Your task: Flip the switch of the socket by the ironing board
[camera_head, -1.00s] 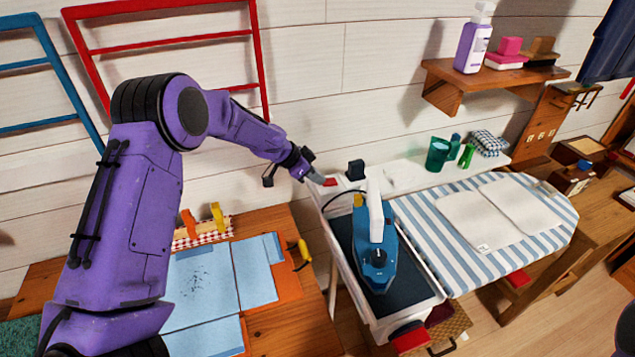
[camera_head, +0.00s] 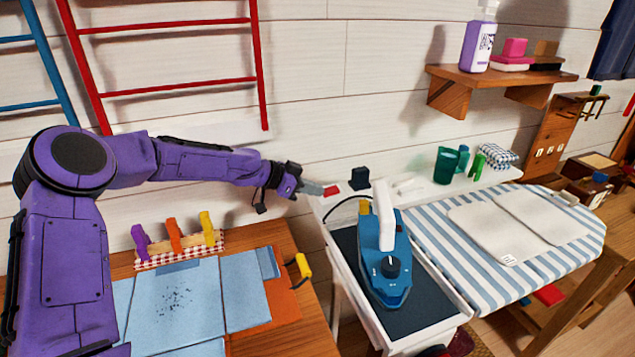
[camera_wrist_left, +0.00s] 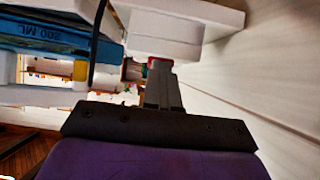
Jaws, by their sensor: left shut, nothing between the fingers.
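The white ledge (camera_head: 425,190) runs along the wall behind the ironing board (camera_head: 480,270). A black plug (camera_head: 360,179) stands at its left end, with a dark cable curving toward the iron (camera_head: 388,258). My left gripper (camera_head: 322,190) is shut and empty, pointing right at this end of the ledge. A small red piece (camera_head: 331,190) is at its fingertips. I cannot tell whether it is the switch or part of the fingers, nor whether they touch. In the left wrist view the fingers (camera_wrist_left: 160,85) end at red beside a white block (camera_wrist_left: 165,45). My right gripper is not in view.
The blue iron stands just right of the gripper on a dark pad. A wooden shelf (camera_head: 495,78) juts from the wall above. Coloured pegs (camera_head: 173,235) and folded blue cloth (camera_head: 180,300) lie below my left arm.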

